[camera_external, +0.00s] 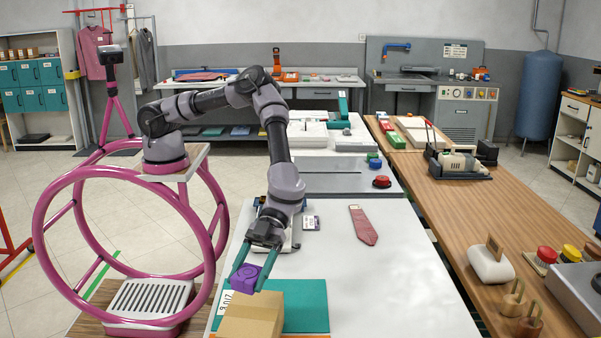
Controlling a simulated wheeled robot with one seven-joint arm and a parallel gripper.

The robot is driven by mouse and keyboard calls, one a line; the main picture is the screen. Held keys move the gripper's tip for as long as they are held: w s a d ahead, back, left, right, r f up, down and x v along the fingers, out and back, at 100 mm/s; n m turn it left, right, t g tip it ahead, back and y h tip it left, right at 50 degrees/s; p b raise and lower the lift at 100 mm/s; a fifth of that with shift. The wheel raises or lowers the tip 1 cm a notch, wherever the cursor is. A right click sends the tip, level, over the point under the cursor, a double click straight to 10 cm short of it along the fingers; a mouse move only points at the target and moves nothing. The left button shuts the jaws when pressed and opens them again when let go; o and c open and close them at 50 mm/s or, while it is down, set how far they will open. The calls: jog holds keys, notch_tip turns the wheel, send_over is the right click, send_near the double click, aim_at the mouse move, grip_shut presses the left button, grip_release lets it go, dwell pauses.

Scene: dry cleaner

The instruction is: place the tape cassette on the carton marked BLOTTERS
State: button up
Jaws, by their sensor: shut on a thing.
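My gripper (254,270) points down at the near left of the white table, its teal fingers shut on a small purple block with a round feature, which looks like the tape cassette (246,279). The cassette is just above or beyond the top of a brown cardboard carton (250,318); I cannot tell whether they touch. The carton is cut off by the bottom edge of the picture. No BLOTTERS marking is readable on it from here.
A teal flat box or folder (306,300) with a white label lies around the carton. A red patterned tie (363,226) and a small grey-and-white item (311,223) lie farther back. The white table's right part is clear. A wooden counter (455,205) runs along the right.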

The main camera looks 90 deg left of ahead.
notch_tip(320, 180, down, 8)
jog(key=shift+r, duration=0.1)
dwell(0.4)
jog(key=o, duration=1.4)
